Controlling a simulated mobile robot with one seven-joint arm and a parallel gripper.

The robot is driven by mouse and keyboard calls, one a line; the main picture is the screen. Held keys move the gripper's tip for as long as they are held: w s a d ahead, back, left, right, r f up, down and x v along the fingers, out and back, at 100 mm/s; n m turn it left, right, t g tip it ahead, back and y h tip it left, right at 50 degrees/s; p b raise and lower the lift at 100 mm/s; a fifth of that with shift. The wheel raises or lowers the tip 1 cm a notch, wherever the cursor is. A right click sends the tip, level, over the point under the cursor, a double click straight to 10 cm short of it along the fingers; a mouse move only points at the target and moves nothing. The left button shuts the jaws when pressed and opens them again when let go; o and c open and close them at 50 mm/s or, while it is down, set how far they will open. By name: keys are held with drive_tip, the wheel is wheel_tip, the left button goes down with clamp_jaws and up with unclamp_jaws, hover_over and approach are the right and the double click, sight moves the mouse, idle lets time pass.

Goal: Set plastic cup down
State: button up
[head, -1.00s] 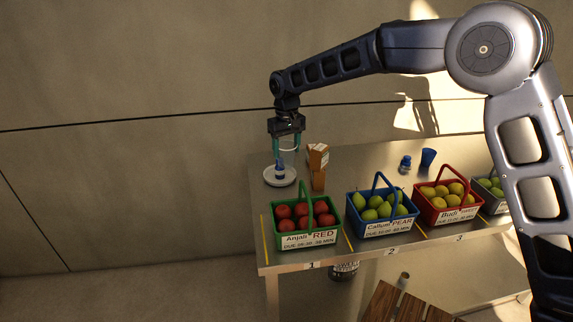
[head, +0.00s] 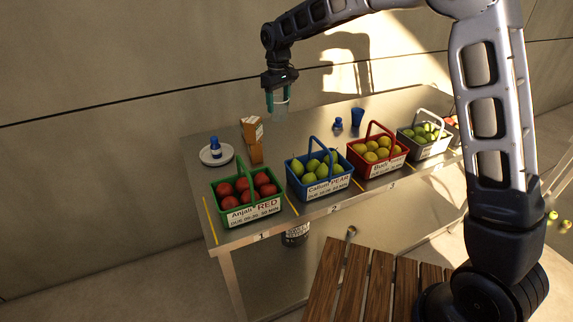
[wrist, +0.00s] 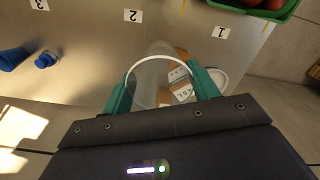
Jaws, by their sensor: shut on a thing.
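A clear plastic cup (head: 280,108) is held between the green fingers of my gripper (head: 278,98), above the back of the metal table. In the wrist view the clear cup (wrist: 158,70) shows its round rim between the two fingers of my gripper (wrist: 165,92). The cup is see-through, and a carton with a label shows through or behind it. The cup looks clear of the table top (head: 290,131) in the head view.
A white plate (head: 226,156) with a blue-capped bottle (head: 214,147) and a brown carton (head: 252,142) stand left. A blue cup (head: 357,117) and small blue bottle (head: 338,124) stand right.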

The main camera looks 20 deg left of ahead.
drive_tip(key=shift+w+d, duration=0.75)
drive_tip(key=shift+d, duration=0.2)
drive_tip(key=shift+w+d+f, duration=0.1)
drive_tip(key=shift+d+f, duration=0.1)
wheel_tip(320, 180, down, 20)
drive_tip(key=shift+r, duration=0.2)
drive_tip(key=shift+f, duration=0.1)
drive_tip(key=o, duration=0.9)
drive_tip(key=shift+o, duration=0.2)
wheel_tip(320, 180, up, 12)
drive_tip(key=shift+d+r, duration=0.1)
drive_tip(key=shift+r, duration=0.1)
